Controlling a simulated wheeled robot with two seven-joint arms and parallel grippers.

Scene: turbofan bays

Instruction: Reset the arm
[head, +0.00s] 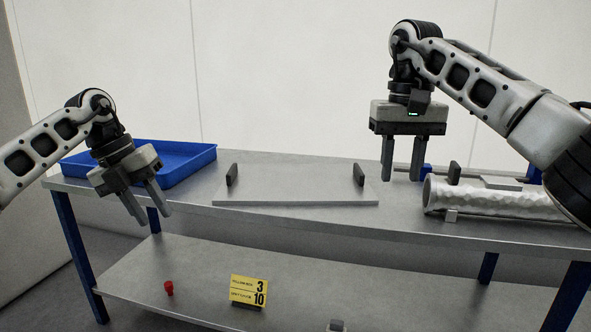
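My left gripper (150,215) hangs in front of the blue tray at the table's left end, tilted, with its two fingers apart and nothing between them. My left arm (42,147) comes in from the left edge. My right gripper (402,178) points straight down above the table, right of the flat plate, with its fingers apart and empty. My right arm (480,85) reaches in from the upper right and partly covers the right end of the table.
A blue tray (205,160) sits at the table's left. A flat plate (295,195) with two dark uprights lies mid-table. A silvery cylinder (490,200) rests at right. The lower shelf (200,262) holds a red piece (169,288) and a yellow sign (248,290).

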